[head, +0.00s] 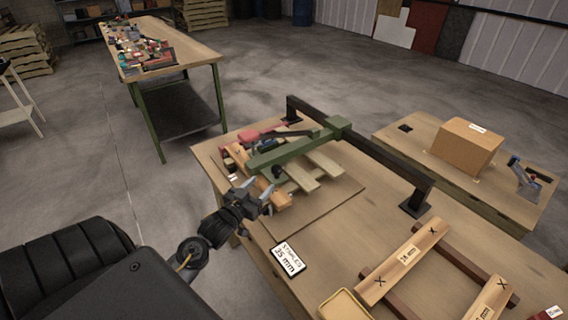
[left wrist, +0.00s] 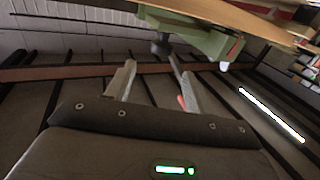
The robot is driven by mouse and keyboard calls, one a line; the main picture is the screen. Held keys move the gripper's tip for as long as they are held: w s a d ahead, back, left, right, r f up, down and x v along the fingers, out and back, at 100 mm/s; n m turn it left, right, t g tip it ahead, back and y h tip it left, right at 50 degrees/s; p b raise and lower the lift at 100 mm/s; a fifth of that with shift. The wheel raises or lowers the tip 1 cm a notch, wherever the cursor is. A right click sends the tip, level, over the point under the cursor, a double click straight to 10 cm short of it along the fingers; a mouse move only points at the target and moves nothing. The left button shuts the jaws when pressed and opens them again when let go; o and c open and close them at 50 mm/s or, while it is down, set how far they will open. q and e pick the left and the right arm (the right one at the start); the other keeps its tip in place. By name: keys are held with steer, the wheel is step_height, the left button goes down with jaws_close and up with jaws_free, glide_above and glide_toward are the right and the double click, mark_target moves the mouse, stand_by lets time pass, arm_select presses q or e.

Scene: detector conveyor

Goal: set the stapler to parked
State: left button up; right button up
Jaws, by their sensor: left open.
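A green arm (head: 285,150) juts out from a dark rail (head: 385,160) over the near table; it looks like the stapler's arm, but I cannot be sure. A small black knob (head: 278,172) shows under its near side. In the left wrist view the green arm (left wrist: 190,32) is at the top, with the black knob (left wrist: 161,47) below it. My left gripper (head: 259,190) is open and empty at the table's left side, just short of the knob. In the left wrist view its fingertips (left wrist: 152,66) stand apart, with the knob beyond the gap. My right gripper is not in view.
Wooden slats (head: 312,172) lie under the green arm. A card reading staples 35 mm (head: 288,259) lies nearer. A wooden frame (head: 404,262) fills the table's right part. A cardboard box (head: 467,147) and a blue-grey tool (head: 523,180) sit on a side table. Bare tabletop (head: 335,232) lies between.

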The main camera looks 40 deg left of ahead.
mark_target(274, 171)
arm_select(q)
steer(key=w, duration=0.1)
steer(key=w+p, duration=0.1)
steer(key=shift+w+a+r, duration=0.2)
steer(key=shift+w+r, duration=0.15)
steer(key=w, duration=0.4)
steer(key=w+p, duration=0.1)
steer(key=w, duration=0.1)
steer(key=shift+a+f, duration=0.15)
steer(key=shift+a, duration=0.15)
steer(key=shift+w+a+f, duration=0.1)
steer(key=shift+w, duration=0.65)
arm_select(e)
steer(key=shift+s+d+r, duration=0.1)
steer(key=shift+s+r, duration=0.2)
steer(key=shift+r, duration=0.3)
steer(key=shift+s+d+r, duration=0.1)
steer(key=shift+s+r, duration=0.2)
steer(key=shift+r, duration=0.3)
arm_select(q)
jaws_close()
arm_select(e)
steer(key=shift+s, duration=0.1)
